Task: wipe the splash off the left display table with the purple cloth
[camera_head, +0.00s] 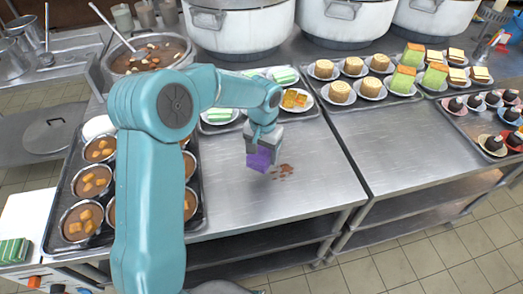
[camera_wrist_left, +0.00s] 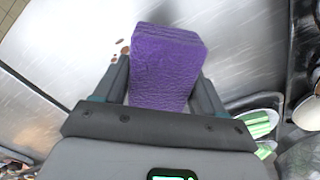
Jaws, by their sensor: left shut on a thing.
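The purple cloth (camera_head: 261,159) is a folded block held in my left gripper (camera_head: 262,146), just left of the splash in the head view. The left wrist view shows the cloth (camera_wrist_left: 166,65) between the two fingers of the left gripper (camera_wrist_left: 163,85). The splash (camera_head: 283,171) is a few brown spots on the bare steel of the left display table (camera_head: 300,205). In the wrist view some splash spots (camera_wrist_left: 124,48) show beside the cloth; the cloth may hide more. I cannot tell whether the cloth touches the table. My right gripper is not in view.
A tray of brown dessert bowls (camera_head: 90,180) stands left of the clear steel, partly behind my arm. Plates with orange cakes (camera_head: 294,99) and green-striped cakes (camera_head: 218,116) lie behind. Large stockpots (camera_head: 240,25) line the back. The front middle of the table is free.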

